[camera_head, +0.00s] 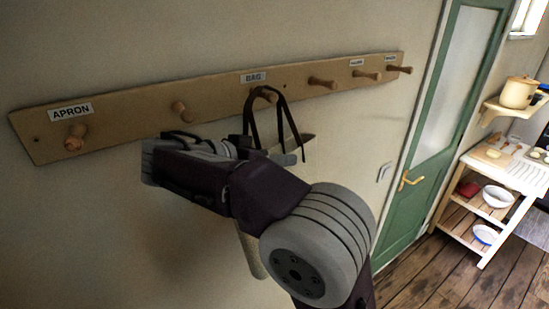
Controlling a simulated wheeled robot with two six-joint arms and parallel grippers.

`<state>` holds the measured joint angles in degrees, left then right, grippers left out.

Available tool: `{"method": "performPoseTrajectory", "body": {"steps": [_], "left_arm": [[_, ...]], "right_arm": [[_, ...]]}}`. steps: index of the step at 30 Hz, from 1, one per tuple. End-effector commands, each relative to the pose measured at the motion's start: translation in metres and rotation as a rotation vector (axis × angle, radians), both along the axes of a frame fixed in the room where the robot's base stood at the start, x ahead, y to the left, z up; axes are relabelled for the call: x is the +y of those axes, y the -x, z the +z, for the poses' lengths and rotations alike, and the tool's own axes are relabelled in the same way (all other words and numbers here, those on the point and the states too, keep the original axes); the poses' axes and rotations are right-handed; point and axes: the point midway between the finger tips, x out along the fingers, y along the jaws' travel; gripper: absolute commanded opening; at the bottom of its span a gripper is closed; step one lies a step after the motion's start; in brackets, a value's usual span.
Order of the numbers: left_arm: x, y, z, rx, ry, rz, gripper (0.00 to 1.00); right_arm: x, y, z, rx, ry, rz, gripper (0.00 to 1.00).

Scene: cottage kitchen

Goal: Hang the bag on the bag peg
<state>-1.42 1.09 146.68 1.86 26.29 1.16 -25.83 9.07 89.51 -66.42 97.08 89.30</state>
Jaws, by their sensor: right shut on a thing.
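The long wooden peg rail (215,93) is fixed to the wall. The bag peg (266,94) sticks out below the "BAG" label (253,77). The bag's dark strap (283,113) rises in a loop at this peg. The loop appears to lie around the peg, but I cannot tell whether its weight rests there. My right gripper (290,151) is just below the peg, shut on the bag at its strap, partly hidden by my own arm. A beige part (249,252), probably the bag's body, shows below my arm; most is hidden. My left gripper is out of view.
An "APRON" peg (75,138) and an unlabelled peg (181,111) are to the left; several more pegs, such as this bare one (322,83), are to the right. A green door (432,140) and a wooden shelf trolley (485,215) stand farther right.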

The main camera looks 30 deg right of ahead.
Motion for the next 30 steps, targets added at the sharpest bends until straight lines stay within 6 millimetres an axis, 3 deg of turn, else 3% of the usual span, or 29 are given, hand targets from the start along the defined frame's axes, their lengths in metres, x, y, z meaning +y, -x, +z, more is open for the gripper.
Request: {"method": "performPoseTrajectory", "body": {"steps": [11, 12, 14, 26, 30], "left_arm": [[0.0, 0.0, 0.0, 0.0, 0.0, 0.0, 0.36], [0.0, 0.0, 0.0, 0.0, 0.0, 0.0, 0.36], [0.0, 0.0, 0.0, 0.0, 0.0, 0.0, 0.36], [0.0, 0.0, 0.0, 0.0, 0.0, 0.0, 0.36], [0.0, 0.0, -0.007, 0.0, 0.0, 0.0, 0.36]], "right_arm": [[0.0, 0.0, 0.001, -0.001, 0.001, 0.0, 0.0], [0.0, 0.0, 0.001, -0.001, 0.001, 0.0, 0.67], [0.0, 0.0, 0.001, -0.001, 0.0, 0.0, 0.81], [0.001, 0.0, 0.0, 0.0, -0.001, 0.0, 0.81], [0.013, 0.002, 0.003, -0.003, 0.0, 0.002, 0.81]]}}
